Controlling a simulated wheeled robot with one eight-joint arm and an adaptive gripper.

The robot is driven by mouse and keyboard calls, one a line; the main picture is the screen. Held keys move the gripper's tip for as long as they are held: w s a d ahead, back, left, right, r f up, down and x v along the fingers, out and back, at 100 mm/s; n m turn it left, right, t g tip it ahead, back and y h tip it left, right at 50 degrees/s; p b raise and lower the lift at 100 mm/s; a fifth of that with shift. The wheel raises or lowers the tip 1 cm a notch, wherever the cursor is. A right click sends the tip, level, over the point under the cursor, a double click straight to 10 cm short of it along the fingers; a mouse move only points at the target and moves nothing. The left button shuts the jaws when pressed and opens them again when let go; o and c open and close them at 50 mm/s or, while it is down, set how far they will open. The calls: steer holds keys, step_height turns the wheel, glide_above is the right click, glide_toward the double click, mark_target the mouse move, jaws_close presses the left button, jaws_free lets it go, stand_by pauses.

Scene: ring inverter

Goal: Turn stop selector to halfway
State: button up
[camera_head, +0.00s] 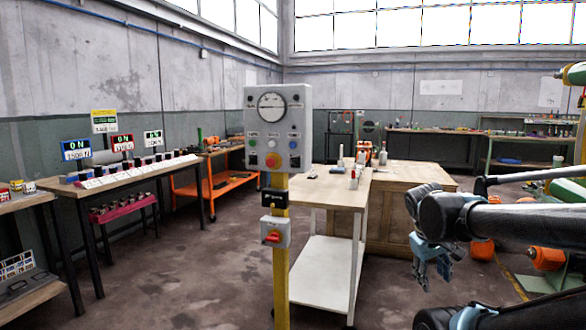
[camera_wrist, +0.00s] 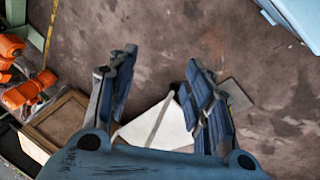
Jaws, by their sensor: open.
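A grey control box (camera_head: 278,128) stands on a yellow post left of the middle in the head view. It carries a round dial, several small buttons and a red-orange knob on a yellow base (camera_head: 272,160). Lower on the post is a grey box with a red rotary switch (camera_head: 273,236). No readable label shows which of these is the stop selector, and their exact angles are too small to tell. My gripper (camera_head: 432,266) hangs at the right, well apart from the post. In the wrist view my gripper (camera_wrist: 162,75) is open and empty above the floor.
A wooden-topped table with a white lower shelf (camera_head: 322,292) stands between the post and my gripper. A wooden cabinet (camera_head: 405,208) is behind it. A bench with labelled displays (camera_head: 120,172) lines the left wall. Bare floor (camera_head: 215,275) lies left of the post.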

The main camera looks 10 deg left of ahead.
steer(key=w+a+r+n+t+h, duration=0.25)
steer(key=w+a+r+n, duration=0.4)
steer(key=w, duration=0.35)
steer(key=n+t+y, duration=0.4)
steer(key=n+t, duration=0.8)
steer(key=t, duration=0.1)
glide_toward(293, 164)
steer(key=w, duration=0.9)
steer(key=shift+w+d+r, duration=0.1)
steer(key=shift+d+r, duration=0.05)
steer(key=shift+d, duration=0.15)
steer(key=c, duration=1.1)
